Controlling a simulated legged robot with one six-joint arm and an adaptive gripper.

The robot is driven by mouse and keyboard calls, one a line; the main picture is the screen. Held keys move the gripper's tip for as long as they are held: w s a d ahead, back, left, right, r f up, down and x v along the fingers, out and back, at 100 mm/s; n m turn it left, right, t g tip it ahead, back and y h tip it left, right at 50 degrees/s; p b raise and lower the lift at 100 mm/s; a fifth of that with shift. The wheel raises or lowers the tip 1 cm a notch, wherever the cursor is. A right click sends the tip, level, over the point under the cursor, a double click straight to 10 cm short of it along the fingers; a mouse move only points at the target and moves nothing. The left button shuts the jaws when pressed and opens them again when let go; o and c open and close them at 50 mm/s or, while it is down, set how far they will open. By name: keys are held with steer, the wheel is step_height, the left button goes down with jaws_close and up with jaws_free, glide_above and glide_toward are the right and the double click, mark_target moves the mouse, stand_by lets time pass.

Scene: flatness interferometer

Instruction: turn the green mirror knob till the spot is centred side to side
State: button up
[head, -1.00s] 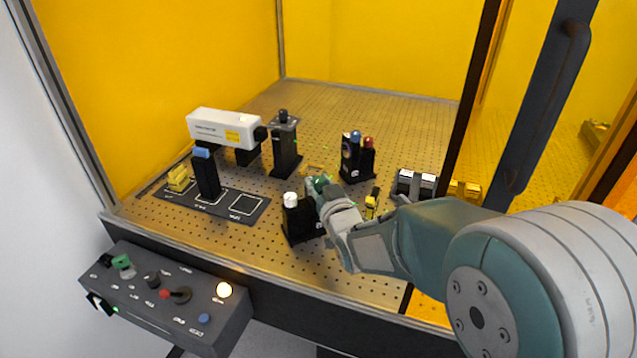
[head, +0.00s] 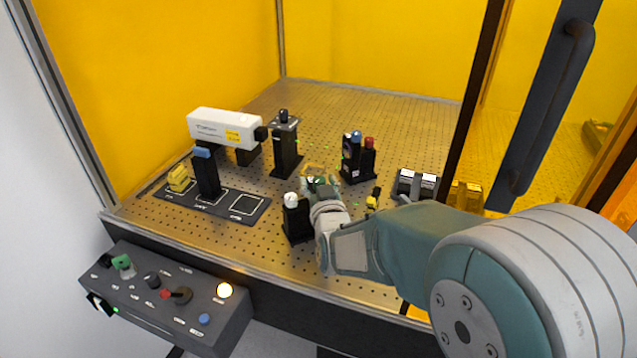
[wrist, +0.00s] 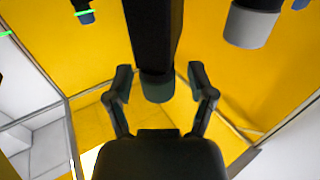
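The green mirror knob (wrist: 157,88) sits at the end of a dark post (wrist: 153,35) in the wrist view, between the two fingers of my gripper (wrist: 161,76). The fingers are spread, with a visible gap on each side of the knob. In the head view my gripper (head: 321,186) is at the black mirror mount (head: 297,224), just right of its white knob (head: 291,199). The green knob is mostly hidden by my gripper there. The white knob also shows in the wrist view (wrist: 252,24), off to the right. I cannot make out the spot or its centring.
A white laser housing (head: 222,128) and black posts stand behind on the perforated plate (head: 385,115). A mount with blue and red knobs (head: 357,158) is behind my gripper. A control box (head: 165,300) is at front left. A dark door frame (head: 545,100) rises at right.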

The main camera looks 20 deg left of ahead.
steer(key=v, duration=1.2)
steer(key=shift+f, duration=0.15)
steer(key=shift+a, duration=0.1)
step_height(320, 180, up, 11)
stand_by(1.0)
stand_by(1.1)
